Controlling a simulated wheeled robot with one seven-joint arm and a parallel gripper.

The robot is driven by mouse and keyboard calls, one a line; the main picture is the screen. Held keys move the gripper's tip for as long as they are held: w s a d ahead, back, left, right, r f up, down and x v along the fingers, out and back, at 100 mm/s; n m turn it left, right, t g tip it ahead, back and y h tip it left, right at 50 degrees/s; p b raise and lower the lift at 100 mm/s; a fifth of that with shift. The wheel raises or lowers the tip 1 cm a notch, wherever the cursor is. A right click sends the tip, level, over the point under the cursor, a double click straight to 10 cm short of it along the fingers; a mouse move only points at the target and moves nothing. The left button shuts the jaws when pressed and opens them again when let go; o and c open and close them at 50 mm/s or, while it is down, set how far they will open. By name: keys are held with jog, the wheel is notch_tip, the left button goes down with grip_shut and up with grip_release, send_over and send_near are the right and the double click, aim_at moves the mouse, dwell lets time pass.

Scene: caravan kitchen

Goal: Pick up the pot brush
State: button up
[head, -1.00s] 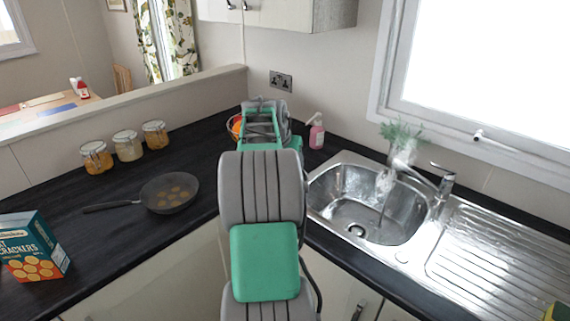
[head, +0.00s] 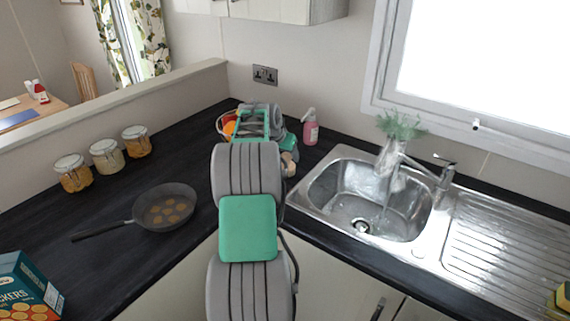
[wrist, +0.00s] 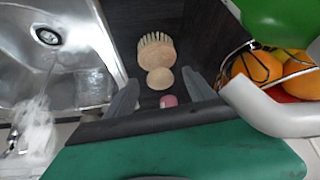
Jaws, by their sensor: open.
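The pot brush (wrist: 155,52) lies on the dark worktop, with a pale wooden head, light bristles and a round knob. In the wrist view it is just beyond my open gripper (wrist: 160,77), its knob lined up with the gap between the two grey fingers. Nothing is held, and the brush appears apart from both fingers. In the head view the brush (head: 288,168) shows small and partly hidden beside the end of my arm, left of the sink. My gripper's fingers are hidden there.
The steel sink (head: 329,203) is close on the right, with a running tap (head: 445,182). A fruit bowl (head: 221,128) with oranges stands close on the other side. A pink soap bottle (head: 310,128) stands behind. A frying pan (head: 166,207) and jars (head: 104,156) are left.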

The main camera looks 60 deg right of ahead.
aim_at(287, 163)
jog(key=x, duration=0.3)
jog(key=shift+f+p, duration=0.3)
jog(key=c, duration=1.1)
